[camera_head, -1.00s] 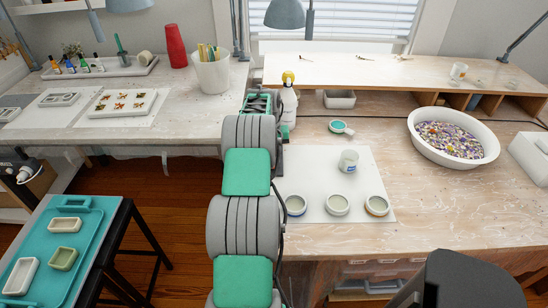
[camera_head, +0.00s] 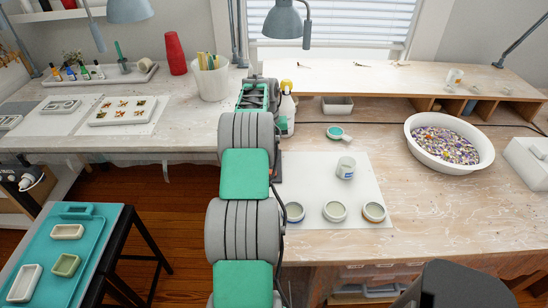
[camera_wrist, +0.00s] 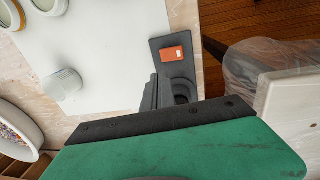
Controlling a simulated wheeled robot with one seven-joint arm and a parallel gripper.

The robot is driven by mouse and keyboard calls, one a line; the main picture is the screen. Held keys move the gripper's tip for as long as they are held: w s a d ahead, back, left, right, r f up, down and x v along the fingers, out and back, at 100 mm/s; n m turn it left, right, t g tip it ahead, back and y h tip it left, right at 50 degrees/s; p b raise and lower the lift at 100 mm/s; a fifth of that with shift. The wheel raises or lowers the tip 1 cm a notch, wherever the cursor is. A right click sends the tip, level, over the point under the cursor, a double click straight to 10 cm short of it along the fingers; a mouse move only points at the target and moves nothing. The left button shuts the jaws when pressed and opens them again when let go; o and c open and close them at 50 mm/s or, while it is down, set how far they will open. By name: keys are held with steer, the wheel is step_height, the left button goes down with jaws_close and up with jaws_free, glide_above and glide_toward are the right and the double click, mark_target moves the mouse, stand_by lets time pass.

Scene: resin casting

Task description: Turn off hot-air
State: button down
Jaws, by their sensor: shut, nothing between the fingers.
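In the wrist view, a dark grey flat base (camera_wrist: 158,50) lies at the edge of the white sheet. On it is a small orange-red block (camera_wrist: 174,53) with a white mark, perhaps the hot-air switch; I cannot read it. A dark rounded part (camera_wrist: 183,90) is at its near end. My gripper (camera_wrist: 151,94) shows as dark narrow fingers, shut and empty, beside the base and apart from the red block in the picture. In the head view, my arm hides the gripper and most of the base, whose dark edge (camera_head: 278,166) shows beside the arm.
On the bench are a white sheet (camera_head: 310,170), a white cup (camera_head: 346,167), several round moulds (camera_head: 335,211), a yellow-topped bottle (camera_head: 287,110) and a large white bowl (camera_head: 412,152). A teal tray (camera_head: 93,245) stands lower left. Lamps hang above.

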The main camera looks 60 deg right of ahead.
step_height(320, 180, up, 7)
steer(key=s, duration=0.1)
steer(key=shift+s+d+f+p, duration=0.15)
steer(key=shift+d+p, duration=0.1)
steer(key=shift+p, duration=0.15)
